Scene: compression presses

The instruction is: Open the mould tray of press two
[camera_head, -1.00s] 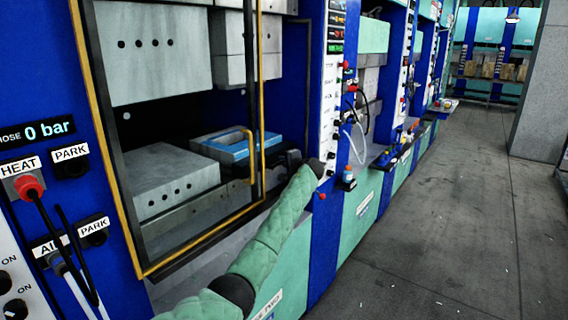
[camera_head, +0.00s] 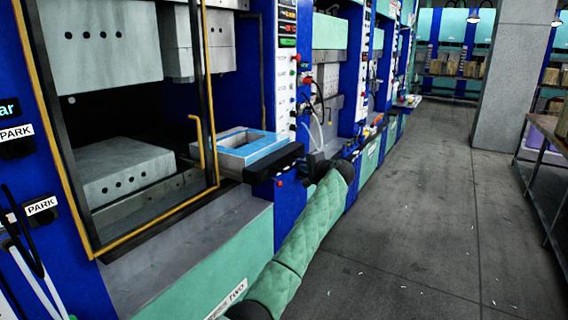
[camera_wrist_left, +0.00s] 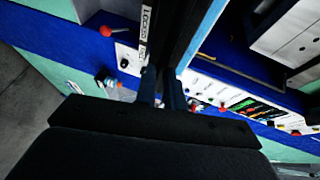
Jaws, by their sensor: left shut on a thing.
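My left gripper (camera_head: 308,165) is at the bar's right end, small and dark; my green-sleeved forearm partly hides the area below. In the left wrist view, my gripper's fingers (camera_wrist_left: 162,92) are closed at a dark bar (camera_wrist_left: 185,35), which seems to be the tray's front part. The exact contact is hard to see. My right gripper is not in view.
The yellow-edged door frame (camera_head: 205,150) stands left of the tray. A label ending in "TWO" (camera_head: 228,300) is on the green lower panel. More presses continue beyond, with hoses and knobs.

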